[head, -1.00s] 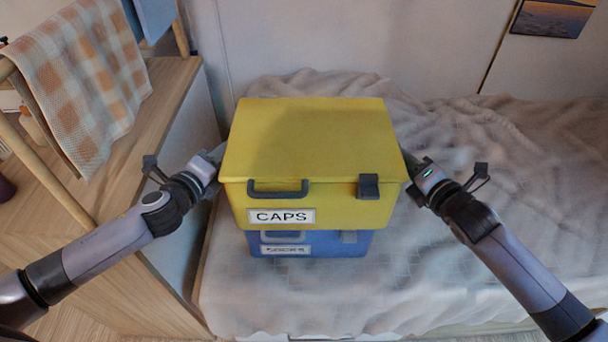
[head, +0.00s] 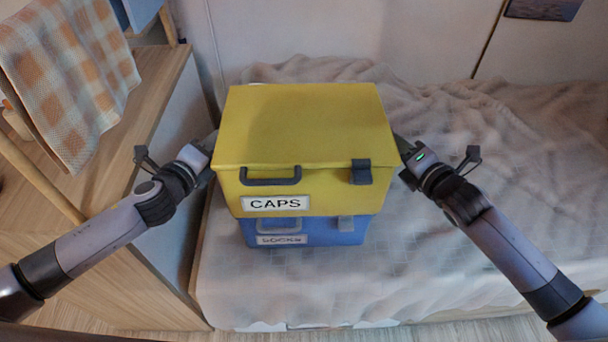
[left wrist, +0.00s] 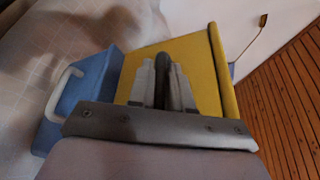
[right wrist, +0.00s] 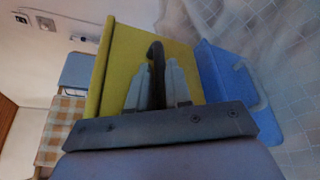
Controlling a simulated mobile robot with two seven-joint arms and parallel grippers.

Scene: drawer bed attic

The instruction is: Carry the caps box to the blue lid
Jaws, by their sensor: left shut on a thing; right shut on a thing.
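The yellow caps box (head: 305,125) has a closed lid, a grey front handle, a grey latch and a CAPS label. It is directly above the blue box labelled SOCKS (head: 332,233), whose blue lid is mostly hidden under it. I cannot tell whether the two touch. My left gripper (head: 211,150) is at the caps box's left side. The left wrist view shows its fingers (left wrist: 162,82) shut on a dark side handle. My right gripper (head: 402,150) is at the right side. Its fingers (right wrist: 157,85) are shut on the matching handle.
The blue box stands on a bed with a rumpled pale blanket (head: 450,240), free to the right. A wooden cabinet (head: 160,100) stands close on the left, with a checked towel (head: 70,80) on a wooden rack. A pale wall (head: 330,35) is behind the bed.

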